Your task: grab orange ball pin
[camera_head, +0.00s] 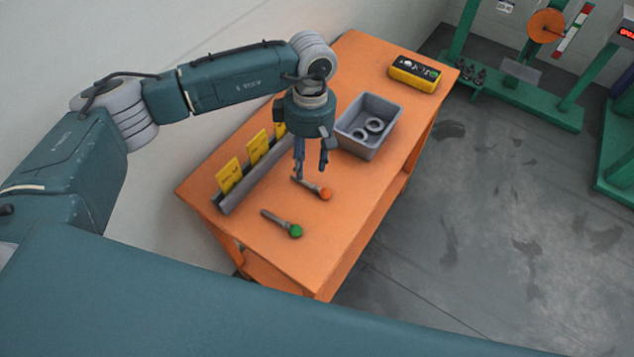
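The orange ball pin (325,193) lies on the orange table (290,262), its grey shank pointing up and left from the orange ball. My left gripper (312,176) points down right over the pin's shank end, with its fingers close to the shank. I cannot tell whether the fingers touch the pin or how wide they are apart. A green ball pin (295,231) lies in front of the orange one, a little to the left. My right gripper is out of view.
A grey bin (345,142) with two rings stands behind the pin. A grey rack (232,202) with yellow cards runs along the wall side. A yellow control box (413,74) sits at the far end. Green machine frames (540,105) stand on the floor at right.

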